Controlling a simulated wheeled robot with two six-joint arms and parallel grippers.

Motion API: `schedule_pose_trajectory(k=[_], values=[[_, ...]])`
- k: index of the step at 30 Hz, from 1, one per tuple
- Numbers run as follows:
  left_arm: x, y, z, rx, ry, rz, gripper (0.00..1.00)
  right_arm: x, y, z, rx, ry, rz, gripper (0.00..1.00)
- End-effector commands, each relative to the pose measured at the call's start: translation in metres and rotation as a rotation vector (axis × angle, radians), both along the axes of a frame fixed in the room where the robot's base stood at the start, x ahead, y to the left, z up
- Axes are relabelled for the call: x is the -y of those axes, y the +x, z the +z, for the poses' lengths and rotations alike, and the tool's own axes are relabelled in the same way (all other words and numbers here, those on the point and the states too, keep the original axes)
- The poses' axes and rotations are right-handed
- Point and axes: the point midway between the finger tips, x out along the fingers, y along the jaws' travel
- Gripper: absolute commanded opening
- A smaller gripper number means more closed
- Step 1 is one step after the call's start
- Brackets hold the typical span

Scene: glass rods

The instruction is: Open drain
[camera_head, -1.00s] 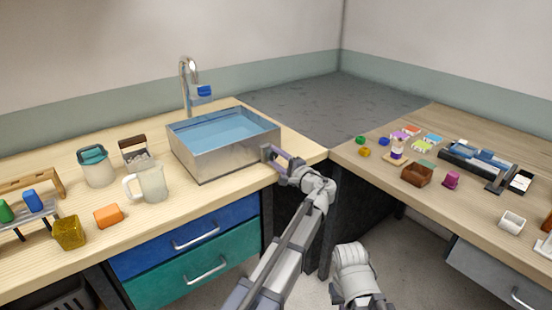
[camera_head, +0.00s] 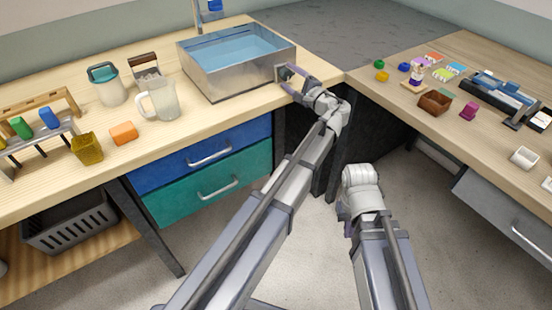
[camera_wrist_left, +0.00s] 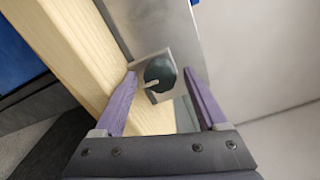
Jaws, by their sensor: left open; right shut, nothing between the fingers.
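The metal basin (camera_head: 238,75), filled with blue water, stands on the wooden counter. In the left wrist view, a dark round drain knob (camera_wrist_left: 160,74) with a pale slot or lever sits on a square plate on the basin's wall (camera_wrist_left: 150,22). My left gripper (camera_head: 284,76) is at the basin's right end. It is open, and in the left wrist view its purple fingers (camera_wrist_left: 162,84) stand on either side of the knob. I cannot tell whether they touch it.
A faucet (camera_head: 197,18) rises behind the basin. A clear mug (camera_head: 161,101), a teal-lidded jar (camera_head: 107,86) and an orange block (camera_head: 123,133) stand to its left. The right table (camera_head: 480,165) holds small coloured items. Drawers (camera_head: 205,155) are below the counter.

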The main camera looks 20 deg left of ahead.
Motion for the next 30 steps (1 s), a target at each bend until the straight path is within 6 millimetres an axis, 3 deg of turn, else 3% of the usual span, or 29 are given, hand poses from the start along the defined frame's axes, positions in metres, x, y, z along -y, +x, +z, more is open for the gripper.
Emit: schedule_pose_trajectory(k=[30], values=[[0.0009,0.0012,0.0014,-0.985,0.769,0.001,0.8,0.0,0.0,0.0013,0.0,0.0,0.0,0.0]])
